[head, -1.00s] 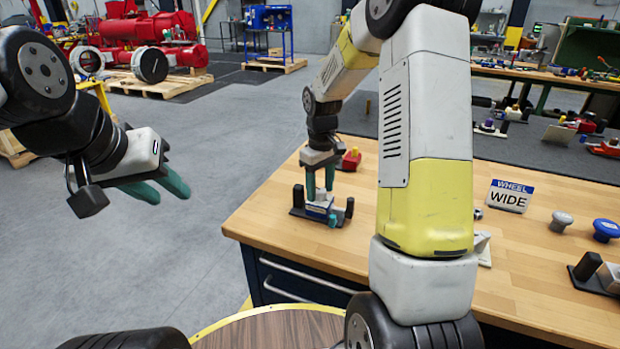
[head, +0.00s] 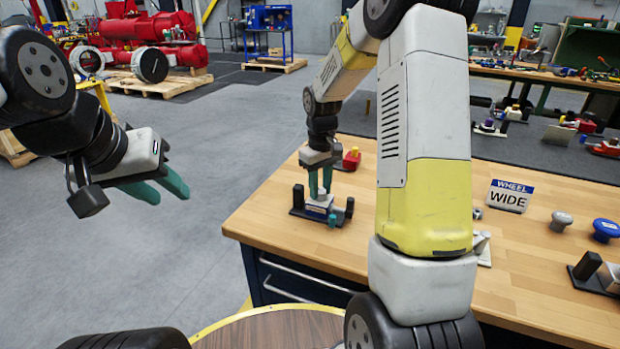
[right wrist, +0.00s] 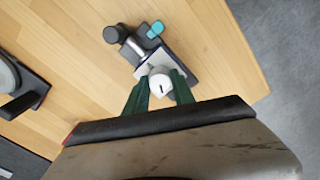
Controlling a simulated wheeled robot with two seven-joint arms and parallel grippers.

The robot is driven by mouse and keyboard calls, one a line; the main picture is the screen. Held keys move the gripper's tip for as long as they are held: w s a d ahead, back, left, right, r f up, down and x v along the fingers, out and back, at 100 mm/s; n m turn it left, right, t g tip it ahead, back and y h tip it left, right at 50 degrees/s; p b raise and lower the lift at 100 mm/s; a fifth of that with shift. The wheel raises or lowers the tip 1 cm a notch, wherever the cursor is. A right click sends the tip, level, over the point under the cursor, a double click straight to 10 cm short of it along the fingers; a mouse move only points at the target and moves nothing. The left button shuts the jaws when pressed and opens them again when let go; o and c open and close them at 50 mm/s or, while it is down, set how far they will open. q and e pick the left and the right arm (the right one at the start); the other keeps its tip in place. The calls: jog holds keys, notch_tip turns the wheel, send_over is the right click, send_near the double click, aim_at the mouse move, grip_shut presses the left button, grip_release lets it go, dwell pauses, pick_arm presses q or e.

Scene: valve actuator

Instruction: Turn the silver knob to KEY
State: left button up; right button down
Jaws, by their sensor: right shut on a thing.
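The silver knob (right wrist: 160,83) shows pale and round with a dark mark on its face in the right wrist view. It sits on a small fixture (right wrist: 183,66) with a white block and dark posts. My right gripper (right wrist: 160,88) has its green fingers on either side of the knob and is shut on it. In the head view my right gripper (head: 320,192) points down over the fixture (head: 337,214) at the table's left part; its fingers hide most of the knob. No KEY lettering is readable. My left gripper (head: 160,190) is open and empty, away from the table.
The fixture has a teal piece (right wrist: 155,29) and a black round post (right wrist: 114,34). A red object (head: 352,159) stands behind it. A WHEEL WIDE sign (head: 510,196), a grey knob (head: 561,221) and a blue knob (head: 606,230) are further right on the wooden table (head: 280,215).

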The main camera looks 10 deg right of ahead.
aim_at(320, 190)
jog(key=m, duration=1.1)
jog(key=shift+m, duration=0.4)
dwell(0.3)
jog(key=c, duration=1.1)
grip_release()
jog(key=shift+o, duration=0.2)
notch_tip(320, 190, up, 8)
jog(key=shift+f, duration=0.25)
jog(key=shift+r, duration=0.15)
